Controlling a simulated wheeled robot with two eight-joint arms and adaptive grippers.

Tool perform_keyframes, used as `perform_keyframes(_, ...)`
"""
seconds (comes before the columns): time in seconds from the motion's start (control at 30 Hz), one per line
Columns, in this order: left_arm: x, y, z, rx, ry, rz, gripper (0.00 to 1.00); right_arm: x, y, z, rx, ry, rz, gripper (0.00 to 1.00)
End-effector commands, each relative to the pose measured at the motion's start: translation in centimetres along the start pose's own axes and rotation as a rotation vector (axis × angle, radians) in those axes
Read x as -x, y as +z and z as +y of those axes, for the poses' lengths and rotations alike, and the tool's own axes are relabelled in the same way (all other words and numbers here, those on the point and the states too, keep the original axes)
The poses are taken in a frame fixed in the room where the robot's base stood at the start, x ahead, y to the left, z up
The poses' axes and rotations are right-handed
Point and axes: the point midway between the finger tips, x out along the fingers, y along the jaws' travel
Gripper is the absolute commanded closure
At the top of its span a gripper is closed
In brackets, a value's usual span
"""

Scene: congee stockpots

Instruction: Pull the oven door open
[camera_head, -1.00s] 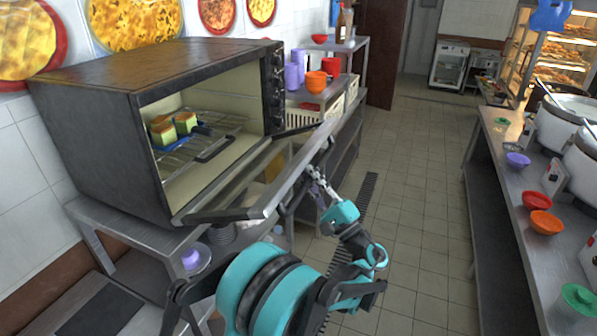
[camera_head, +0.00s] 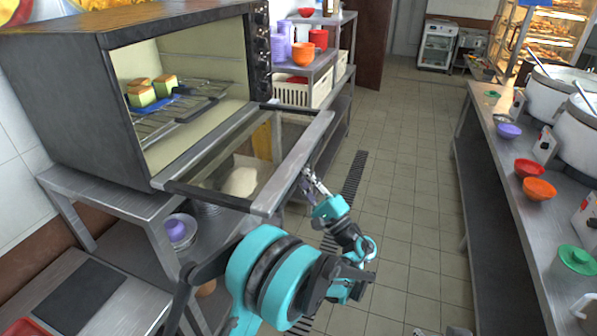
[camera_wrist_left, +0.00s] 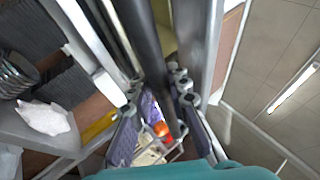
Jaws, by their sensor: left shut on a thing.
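The oven (camera_head: 75,100) stands on a metal table at the left in the head view, its chamber open to view. Its glass door (camera_head: 285,172) is swung far down and out from the front, close to level. My left gripper (camera_head: 308,180) is at the door's outer edge. In the left wrist view my left gripper (camera_wrist_left: 160,104) is shut on the dark bar of the door handle (camera_wrist_left: 147,45), with a finger on each side. The exact contact is small and partly hidden in the head view. My right gripper is in neither view.
Green-and-yellow food pieces (camera_head: 143,96) lie on a blue item on the oven rack (camera_head: 190,108). A shelf with bowls and a cream crate (camera_head: 293,94) stands behind the door. A counter (camera_head: 520,180) with pots and bowls runs along the right. The tiled floor (camera_head: 405,170) between is clear.

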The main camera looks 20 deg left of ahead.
Motion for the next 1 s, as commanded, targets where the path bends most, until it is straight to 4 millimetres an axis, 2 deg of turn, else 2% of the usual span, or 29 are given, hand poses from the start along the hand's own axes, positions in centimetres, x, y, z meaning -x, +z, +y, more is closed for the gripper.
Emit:
perform_keyframes(0.23, 0.4, -0.3, 0.4, 0.005, 0.011, 0.009, 1.00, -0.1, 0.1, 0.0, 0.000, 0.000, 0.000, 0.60)
perform_keyframes(0.27, 0.4, -0.3, 0.4, 0.005, 0.010, 0.008, 0.75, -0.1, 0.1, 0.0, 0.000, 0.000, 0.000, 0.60)
perform_keyframes(0.3, 0.3, -0.2, 0.4, 0.004, 0.010, 0.008, 0.65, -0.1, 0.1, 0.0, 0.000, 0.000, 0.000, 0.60)
perform_keyframes(0.33, 0.3, -0.2, 0.4, 0.004, 0.009, 0.007, 0.62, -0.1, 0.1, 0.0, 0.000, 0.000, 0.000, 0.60)
perform_keyframes(0.6, 0.2, -0.1, 0.3, 0.002, 0.007, 0.003, 0.62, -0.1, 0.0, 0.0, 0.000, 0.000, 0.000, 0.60)
perform_keyframes(0.73, 0.9, -0.1, 0.2, 0.002, 0.006, 0.004, 0.62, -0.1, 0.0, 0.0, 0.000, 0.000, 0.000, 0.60)
perform_keyframes(0.87, 3.2, -0.2, 0.2, 0.004, 0.006, 0.006, 0.62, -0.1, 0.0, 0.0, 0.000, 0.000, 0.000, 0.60)
perform_keyframes(1.0, 6.4, -0.2, 0.2, 0.004, 0.006, 0.006, 0.62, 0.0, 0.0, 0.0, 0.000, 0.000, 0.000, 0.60)
